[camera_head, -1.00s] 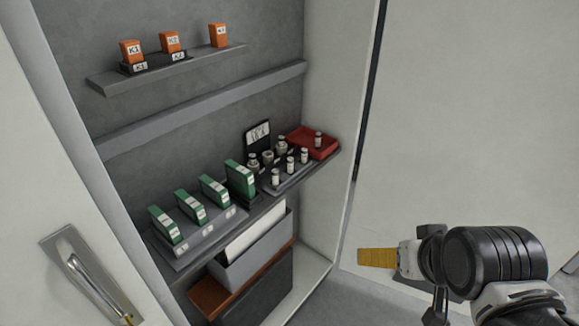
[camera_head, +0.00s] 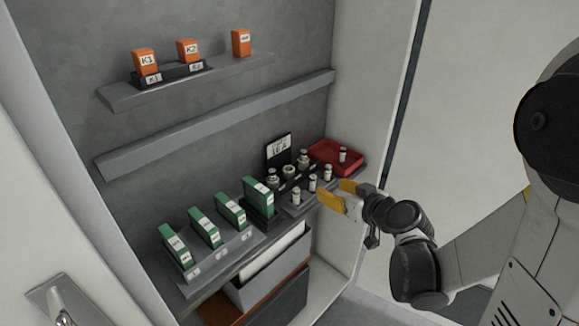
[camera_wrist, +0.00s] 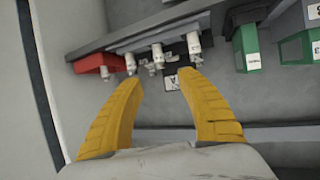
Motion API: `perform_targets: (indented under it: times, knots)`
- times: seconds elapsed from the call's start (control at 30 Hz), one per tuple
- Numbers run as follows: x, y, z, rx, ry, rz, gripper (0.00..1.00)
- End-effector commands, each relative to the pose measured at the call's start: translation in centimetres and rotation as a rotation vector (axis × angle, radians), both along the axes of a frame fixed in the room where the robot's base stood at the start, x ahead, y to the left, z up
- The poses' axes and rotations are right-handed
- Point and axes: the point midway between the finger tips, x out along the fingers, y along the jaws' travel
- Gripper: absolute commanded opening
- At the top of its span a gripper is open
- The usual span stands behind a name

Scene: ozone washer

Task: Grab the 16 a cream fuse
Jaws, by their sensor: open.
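Small pale cylindrical fuses stand on a dark rack (camera_head: 288,207) on the middle cabinet shelf. A front row includes fuses at left (camera_head: 297,198), middle (camera_head: 312,184) and right (camera_head: 326,173); squatter grey-white pieces (camera_head: 288,171) stand behind. A black sign (camera_head: 278,150) reading about "16A" stands at the back. Which fuse is the 16 A cream one I cannot tell. My gripper (camera_head: 338,192) is open and empty at the shelf's front right, close to the fuses. In the wrist view, its yellow fingers (camera_wrist: 159,81) are spread, with a middle fuse (camera_wrist: 157,55) beyond the gap.
A red tray (camera_head: 322,150) holding one fuse (camera_head: 342,155) is at the shelf's right, near the cabinet side wall. Green modules (camera_head: 230,210) stand left of the fuses. Orange relays (camera_head: 145,62) sit on the upper shelf. A grey bin (camera_head: 268,268) is below.

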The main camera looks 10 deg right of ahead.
Motion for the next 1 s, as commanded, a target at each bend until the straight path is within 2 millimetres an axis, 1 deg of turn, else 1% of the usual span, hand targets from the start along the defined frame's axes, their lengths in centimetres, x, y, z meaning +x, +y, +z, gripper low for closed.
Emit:
perform_targets:
  times: [0.17,0.4,0.57,0.8,0.9,1.0]
  knots:
    - [1.4,0.3,-0.8,-0.002,-0.010,0.002,0.45]
    - [4.7,1.3,-2.2,-0.002,-0.008,0.002,0.45]
    - [5.9,1.7,-2.5,0.000,-0.008,0.001,0.45]
    - [9.2,2.6,-3.8,-0.002,-0.008,0.002,0.45]
    - [9.8,2.8,-3.9,-0.001,-0.008,-0.001,0.45]
    - [9.9,2.8,-3.8,-0.001,-0.008,-0.001,0.45]
